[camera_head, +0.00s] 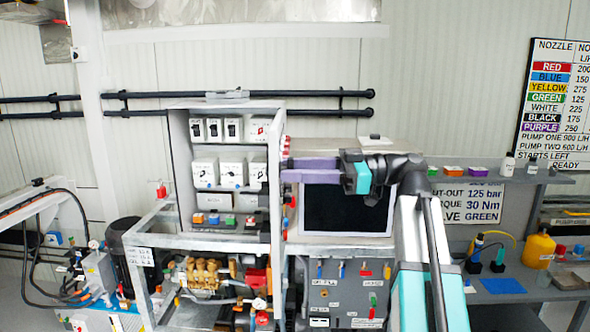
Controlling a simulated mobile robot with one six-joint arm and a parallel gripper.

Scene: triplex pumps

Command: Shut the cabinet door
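The grey cabinet (178,150) stands left of the middle with its front open, and its shelves show inside. Its door (284,205) seems to stand swung out at the cabinet's right side, seen nearly edge-on as a narrow strip, so its face and exact angle are hard to tell. My gripper (286,170) reaches in from the right with its purple fingers pointing left. The fingertips are at the door strip in the picture. I cannot tell whether they touch it. The two fingers lie close together, and I cannot tell whether they are open or shut.
White switch boxes (205,172) and small coloured blocks (213,219) sit on the cabinet shelves. A dark screen (345,208) stands behind my arm. A brass pump (205,272) is below the cabinet. A shelf with small items (480,171) is at right.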

